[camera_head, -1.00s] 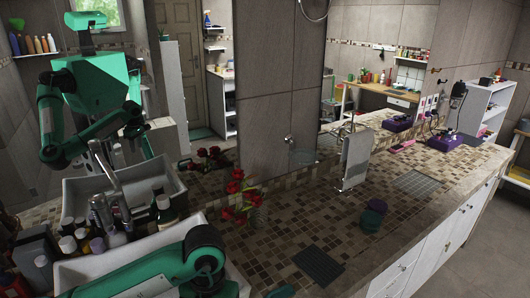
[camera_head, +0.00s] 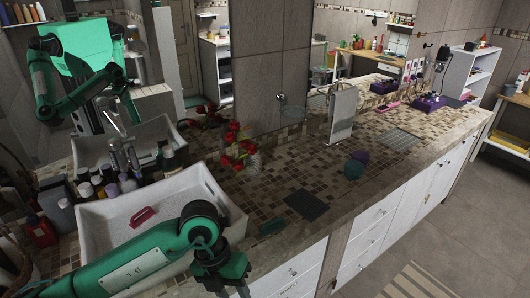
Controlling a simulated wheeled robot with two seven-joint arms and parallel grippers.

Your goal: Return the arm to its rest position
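My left arm (camera_head: 150,258), green and black, comes in from the lower left and is bent in front of the sink. My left gripper (camera_head: 224,272) is at the bottom of the view, pointing down in front of the counter's front edge. It is clear of the counter objects, and nothing is seen held in it. Its fingers are dark and partly cut off, so I cannot tell whether it is open or shut. My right gripper is not directly in view. A mirror at the left shows a reflection of my green body and arms.
A white sink (camera_head: 103,222) holds a red object (camera_head: 143,216). Bottles (camera_head: 110,182) crowd behind it. The floor (camera_head: 450,240) at right is open.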

